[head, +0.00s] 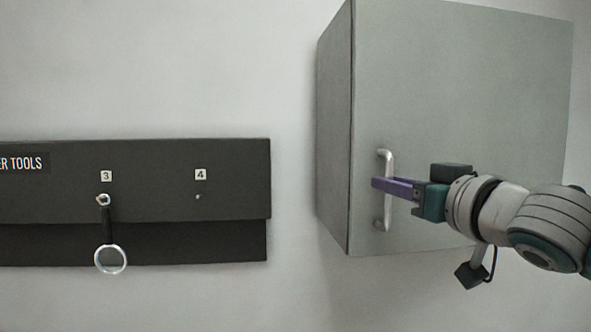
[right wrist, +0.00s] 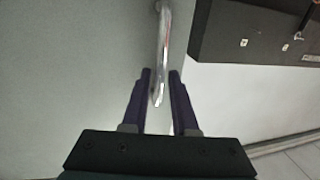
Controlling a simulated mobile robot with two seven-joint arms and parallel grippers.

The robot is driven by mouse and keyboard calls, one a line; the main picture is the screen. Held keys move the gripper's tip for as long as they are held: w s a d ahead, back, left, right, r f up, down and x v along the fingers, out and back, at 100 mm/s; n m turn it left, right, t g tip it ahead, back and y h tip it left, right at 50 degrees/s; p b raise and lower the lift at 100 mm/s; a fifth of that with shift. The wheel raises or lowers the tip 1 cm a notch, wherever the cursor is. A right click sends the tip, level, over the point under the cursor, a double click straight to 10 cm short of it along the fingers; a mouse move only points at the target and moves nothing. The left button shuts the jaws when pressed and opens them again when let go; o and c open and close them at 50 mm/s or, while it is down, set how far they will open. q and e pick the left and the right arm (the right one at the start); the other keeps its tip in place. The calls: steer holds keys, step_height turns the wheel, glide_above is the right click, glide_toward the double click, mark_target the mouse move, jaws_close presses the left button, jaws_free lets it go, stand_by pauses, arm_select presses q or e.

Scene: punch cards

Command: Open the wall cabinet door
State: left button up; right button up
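The grey wall cabinet (head: 335,130) hangs on the wall at the right of the head view. Its door (head: 455,90) looks shut flush against the body. A pale metal bar handle (head: 388,165) stands upright low on the door's left side; it also shows in the right wrist view (right wrist: 164,45). My right gripper (head: 376,184), with purple fingers, reaches the handle from the right. In the right wrist view my right gripper (right wrist: 160,76) has one finger on each side of the bar, with small gaps visible, so it looks open around the handle. My left gripper is not in view.
A dark tool board (head: 180,240) is on the wall left of the cabinet, with labels 3 and 4. A ring-ended tool (head: 110,258) hangs under label 3. Bare wall (head: 293,110) separates board and cabinet.

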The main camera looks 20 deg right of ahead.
steer(key=shift+w, duration=0.75)
jaws_close()
stand_by(1.0)
